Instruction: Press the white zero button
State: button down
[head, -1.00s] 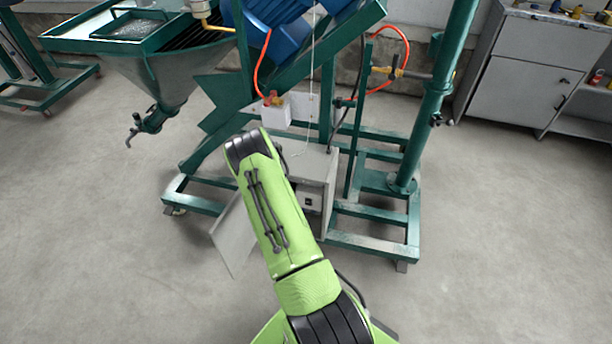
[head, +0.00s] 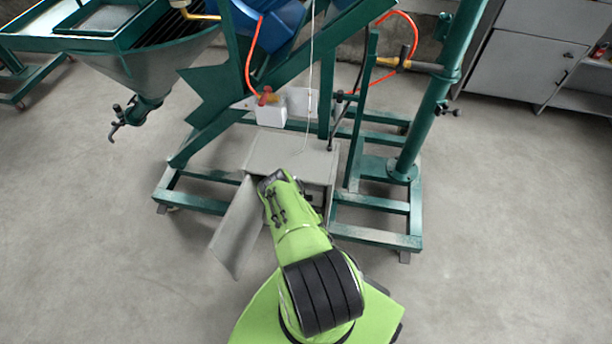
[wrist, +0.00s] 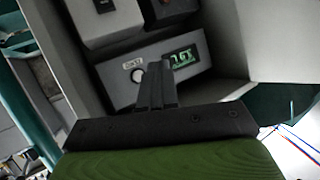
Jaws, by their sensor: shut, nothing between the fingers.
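The small round white button (wrist: 137,75) sits on the grey front panel of a device, under a small white label (wrist: 131,64) whose text is too small to read surely. To its right is a dark display with green digits (wrist: 183,58). My gripper (wrist: 157,66) is shut and empty in the wrist view. Its fingertips are just right of the button in the picture, between it and the display. I cannot tell whether they touch the panel.
The device is inside a grey box (head: 290,158) with its door (head: 238,230) swung open to the left. A green steel frame (head: 380,238) surrounds the box. The grey floor in front is free.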

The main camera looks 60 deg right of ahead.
jog(key=w+d+b, duration=0.3)
jog(key=d, duration=0.5)
jog(key=shift+w, duration=0.2)
dwell(1.8)
jog(key=shift+w+d+b, duration=0.2)
jog(key=shift+d+b, duration=0.1)
